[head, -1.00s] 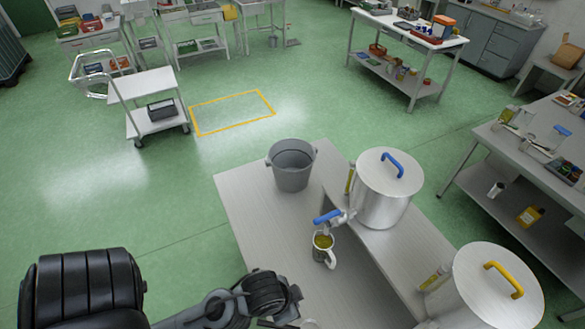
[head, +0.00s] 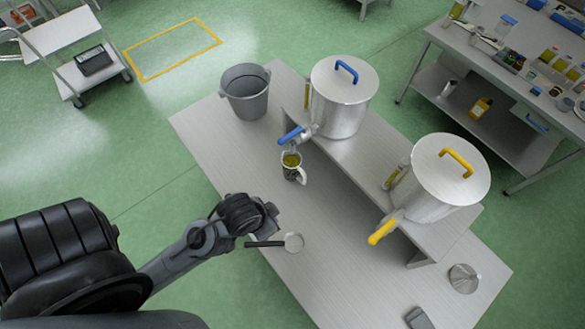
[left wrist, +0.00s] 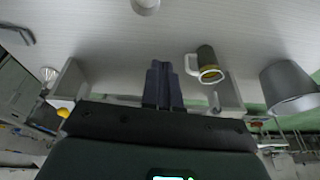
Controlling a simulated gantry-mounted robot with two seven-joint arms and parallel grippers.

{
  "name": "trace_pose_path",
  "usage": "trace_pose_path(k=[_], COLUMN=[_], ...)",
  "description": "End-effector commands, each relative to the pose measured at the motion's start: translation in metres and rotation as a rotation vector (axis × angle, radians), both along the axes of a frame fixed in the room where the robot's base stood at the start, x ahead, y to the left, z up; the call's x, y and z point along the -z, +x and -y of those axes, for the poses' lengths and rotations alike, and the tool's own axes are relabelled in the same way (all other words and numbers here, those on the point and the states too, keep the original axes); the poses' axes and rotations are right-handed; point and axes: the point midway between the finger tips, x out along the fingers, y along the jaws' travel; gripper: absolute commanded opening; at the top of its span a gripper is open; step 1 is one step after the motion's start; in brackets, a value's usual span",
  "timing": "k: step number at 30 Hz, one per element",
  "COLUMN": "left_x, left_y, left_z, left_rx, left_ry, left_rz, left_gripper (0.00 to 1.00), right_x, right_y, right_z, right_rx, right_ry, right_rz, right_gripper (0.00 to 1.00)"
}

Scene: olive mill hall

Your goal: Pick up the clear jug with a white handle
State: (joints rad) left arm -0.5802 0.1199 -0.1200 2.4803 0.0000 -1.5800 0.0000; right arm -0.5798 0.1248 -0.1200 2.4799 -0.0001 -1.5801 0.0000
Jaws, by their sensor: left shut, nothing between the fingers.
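The jug with a white handle (head: 292,168) stands upright on the steel table under the blue tap, with yellow-green contents at its top. In the left wrist view the jug (left wrist: 207,62) shows right of my fingers, its white handle towards them. My left gripper (head: 277,243) is over the table, in front of and a little left of the jug, apart from it. In the left wrist view its two dark fingers (left wrist: 163,84) are together and empty. My right gripper is in neither view.
A steel drum with a blue handle (head: 343,95) and one with a yellow handle (head: 440,180) stand on the raised shelf. A grey bucket (head: 246,92) is at the back left. A small pale round cup (head: 294,242) is by my left gripper. A funnel (head: 463,278) lies front right.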

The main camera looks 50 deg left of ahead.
Motion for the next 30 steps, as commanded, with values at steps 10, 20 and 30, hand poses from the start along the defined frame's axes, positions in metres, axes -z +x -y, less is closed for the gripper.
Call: trace_pose_path(k=[10,20,30], left_x=[0.0000,0.0001,0.0002], left_y=[0.0000,0.0000,0.0001], left_z=[0.0000,0.0000,-0.0001], left_rx=[0.000,0.000,0.000], left_ry=[0.000,0.000,0.000], left_rz=[0.000,0.000,0.000], left_gripper=[0.00,0.28,0.45], right_x=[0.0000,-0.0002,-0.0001], right_y=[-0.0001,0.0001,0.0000], right_z=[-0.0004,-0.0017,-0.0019], right_rx=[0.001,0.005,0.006], right_ry=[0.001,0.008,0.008], right_rz=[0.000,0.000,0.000], right_gripper=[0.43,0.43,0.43])
